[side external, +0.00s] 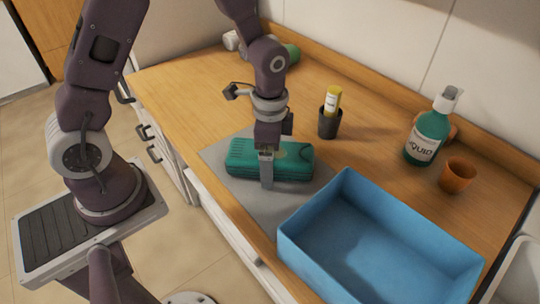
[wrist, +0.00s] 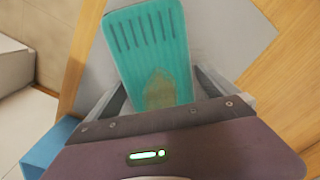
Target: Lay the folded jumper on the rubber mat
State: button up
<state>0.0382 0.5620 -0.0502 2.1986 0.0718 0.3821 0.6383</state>
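The folded jumper (side external: 240,158) is a teal-green, block-shaped bundle on the grey rubber mat (side external: 222,200). In the wrist view the jumper (wrist: 150,45) has dark parallel stripes at its far end and a brownish patch nearer me. The mat (wrist: 230,35) shows around it. My gripper (side external: 267,183) points down over the jumper's middle, with one finger in front of its near side. In the wrist view my gripper's fingers (wrist: 160,85) lie along both long sides, very close to the cloth. Whether they press on it, I cannot tell. The jumper's underside is hidden.
A blue open bin (side external: 375,245) stands right of the mat, close to it. Behind are a dark cup with a yellow tube (side external: 331,110), a teal pump bottle (side external: 430,135) and an orange cup (side external: 457,175). Wooden counter (side external: 190,95) is clear left of the mat.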

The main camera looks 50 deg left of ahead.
notch_tip(320, 180, up, 12)
jog(key=r, duration=0.1)
jog(key=s+a+r+n+t, duration=0.1)
jog(key=s+r+n, duration=0.3)
jog(key=s, duration=0.4)
jog(key=s+a+r+n+t, duration=0.1)
jog(key=s+r+n+t, duration=0.3)
jog(key=s, duration=0.4)
jog(key=shift+s+a+r+n+t, duration=0.2)
jog(key=shift+r+n+t, duration=0.1)
jog(key=shift+r+n, duration=0.25)
